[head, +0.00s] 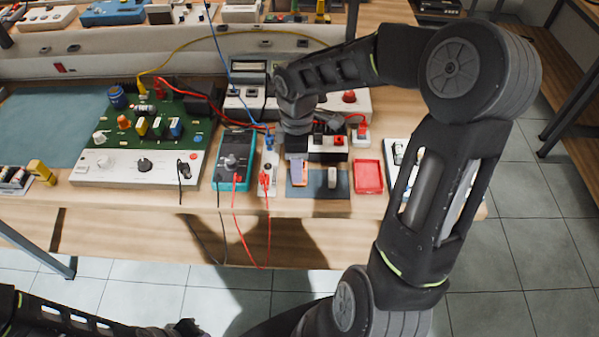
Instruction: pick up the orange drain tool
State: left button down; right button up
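A small orange tool (298,173), which looks like the drain tool, lies at the left end of a dark mat near the front edge of the workbench. A small pale object (332,178) is on the same mat to its right. My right arm reaches over the bench, and its gripper (297,152) points down just behind the orange tool. Its fingers are mostly hidden by the wrist, so I cannot tell whether they touch the tool. My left gripper (188,328) is low at the bottom edge, away from the bench, and only partly visible.
A red tray (368,176) sits right of the mat. A teal multimeter (235,160) with red and black leads stands to the left, beside a green circuit board unit (150,135). Leads hang over the bench's front edge. Bench equipment stands behind my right gripper.

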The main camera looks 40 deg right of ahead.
notch_tip(320, 180, down, 5)
jog(key=shift+r, duration=0.2)
jog(key=shift+c, duration=0.4)
grip_shut()
dwell(0.5)
